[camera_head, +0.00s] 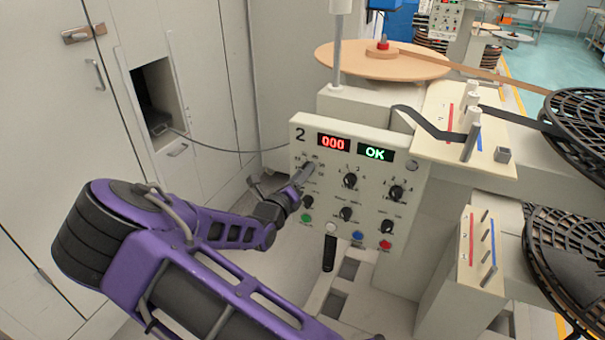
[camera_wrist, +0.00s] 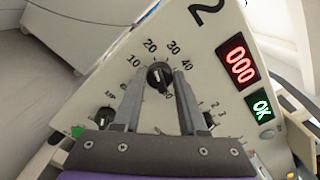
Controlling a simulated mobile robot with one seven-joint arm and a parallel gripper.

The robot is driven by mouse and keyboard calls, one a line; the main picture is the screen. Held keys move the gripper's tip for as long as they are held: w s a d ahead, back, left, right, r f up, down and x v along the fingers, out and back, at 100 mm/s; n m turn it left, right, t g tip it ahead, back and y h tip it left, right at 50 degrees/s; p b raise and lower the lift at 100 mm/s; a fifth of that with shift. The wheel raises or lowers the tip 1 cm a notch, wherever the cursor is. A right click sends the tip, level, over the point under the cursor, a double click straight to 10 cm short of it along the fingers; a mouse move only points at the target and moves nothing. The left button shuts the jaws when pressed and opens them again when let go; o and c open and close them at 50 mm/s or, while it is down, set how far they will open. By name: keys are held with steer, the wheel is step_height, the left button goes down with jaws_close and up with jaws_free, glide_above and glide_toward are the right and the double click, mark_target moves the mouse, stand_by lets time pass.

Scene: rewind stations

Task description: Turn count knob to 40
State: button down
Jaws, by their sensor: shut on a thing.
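The count knob (camera_wrist: 159,75) is black and round with a white mark. It sits on the cream control panel (camera_wrist: 205,75), inside a printed dial reading 10, 20, 30, 40 and further numbers partly hidden. I cannot tell for sure which number the mark points to. My gripper (camera_wrist: 160,76) has one finger on each side of the knob and is shut on it. In the head view my gripper (camera_head: 305,175) is at the panel's upper left and covers the knob. The red display (camera_head: 333,143) reads 000 and the green display (camera_head: 375,153) reads OK.
Other black knobs (camera_head: 350,180) stand close by on the panel, with green, blue and red buttons (camera_head: 385,245) below. A black-handled lever (camera_head: 328,252) hangs from the lower edge. Reels and a guide plate (camera_head: 440,155) lie to the right.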

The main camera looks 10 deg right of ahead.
steer(key=shift+m, duration=0.3)
steer(key=shift+s+d+f+m+b, duration=0.1)
steer(key=shift+m+b, duration=1.75)
steer(key=shift+m, duration=2.35)
steer(key=shift+s+d+f+m+b, duration=0.1)
steer(key=shift+m+b, duration=1.7)
steer(key=shift+m, duration=2.4)
steer(key=shift+r, duration=0.15)
steer(key=shift+c, duration=2.2)
jaws_free()
